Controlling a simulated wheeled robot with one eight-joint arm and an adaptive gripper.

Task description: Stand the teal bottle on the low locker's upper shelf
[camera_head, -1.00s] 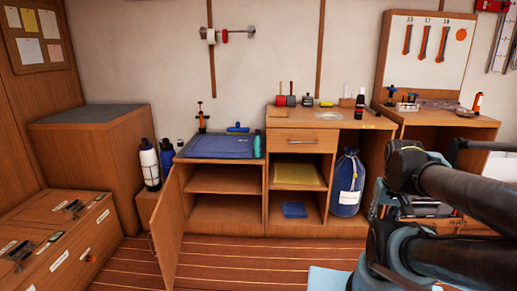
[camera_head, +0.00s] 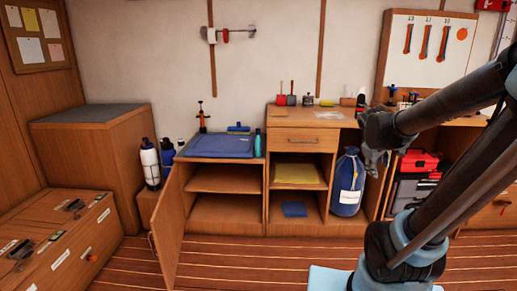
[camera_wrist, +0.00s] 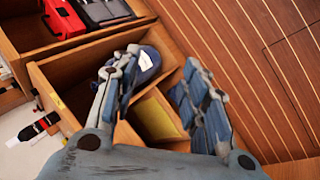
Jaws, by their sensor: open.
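The teal bottle (camera_head: 258,145) stands upright at the right end of the low locker's top, beside a blue mat (camera_head: 218,147). The low locker (camera_head: 226,234) has its door (camera_head: 170,222) swung open. Its upper shelf (camera_head: 222,182) shows bare. My gripper (camera_head: 372,158) is well to the right of the bottle, in front of the desk's right part near the blue bag. In the wrist view my gripper (camera_wrist: 158,72) is open, its fingers apart and empty. The bottle cannot be made out in the wrist view.
A blue bag (camera_head: 347,185) stands in the desk's right bay. Yellow (camera_head: 295,173) and blue (camera_head: 294,210) items lie in its cubbies. A red toolbox (camera_head: 417,161) is further right. White (camera_head: 150,165) and blue bottles stand left of the locker. The floor in front is clear.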

